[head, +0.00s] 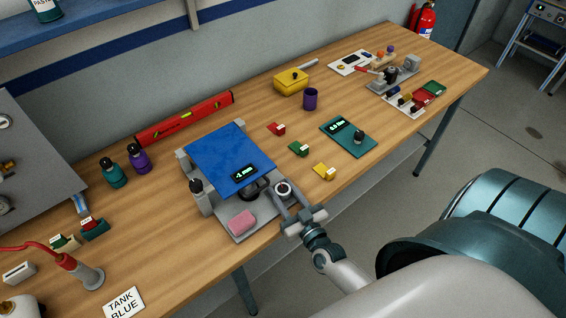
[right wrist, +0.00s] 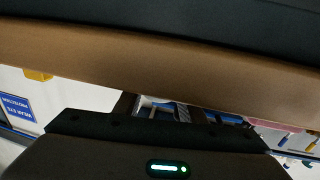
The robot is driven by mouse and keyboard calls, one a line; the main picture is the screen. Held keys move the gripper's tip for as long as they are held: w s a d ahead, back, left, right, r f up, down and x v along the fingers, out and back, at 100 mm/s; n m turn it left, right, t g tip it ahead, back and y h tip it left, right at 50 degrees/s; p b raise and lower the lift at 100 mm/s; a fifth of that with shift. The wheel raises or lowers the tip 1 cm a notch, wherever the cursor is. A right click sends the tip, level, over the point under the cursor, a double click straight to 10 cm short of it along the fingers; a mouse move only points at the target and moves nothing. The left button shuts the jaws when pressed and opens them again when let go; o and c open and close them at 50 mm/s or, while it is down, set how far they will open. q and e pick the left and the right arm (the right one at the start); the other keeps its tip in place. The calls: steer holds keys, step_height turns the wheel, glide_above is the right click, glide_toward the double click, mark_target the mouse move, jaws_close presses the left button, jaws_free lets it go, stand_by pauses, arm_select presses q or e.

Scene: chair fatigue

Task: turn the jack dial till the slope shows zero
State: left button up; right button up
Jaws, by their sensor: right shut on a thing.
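A blue plate (head: 232,152) lies on a grey jack stand (head: 243,231) on the bench. A small black slope display (head: 244,174) with lit digits sits near the plate's front edge; I read a 4 first, the rest is too small. A round grey dial with a dark centre (head: 283,187) is at the stand's front right. My right gripper (head: 286,196) reaches in from the lower right and is shut on the dial, its fingers either side of it. A dark handle-like part (head: 256,190) lies just left of it. My left gripper is not in view.
A pink block (head: 241,223) sits at the stand's front. Red (head: 277,129), green (head: 299,149) and yellow (head: 325,171) labelled blocks and a teal board (head: 349,137) lie to the right. A red level (head: 186,117) lies behind; two bottles (head: 139,158) stand left.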

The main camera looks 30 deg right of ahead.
steer(key=m+h+p, duration=0.1)
steer(key=h, duration=0.1)
steer(key=shift+a+r+m+g+h, duration=0.1)
steer(key=shift+m+g+h, duration=0.2)
steer(key=shift+m+h, duration=0.7)
steer(key=shift+h, duration=0.1)
steer(key=shift+g+h, duration=0.4)
steer(key=shift+h, duration=0.1)
steer(key=o, duration=1)
steer(key=shift+o, duration=0.2)
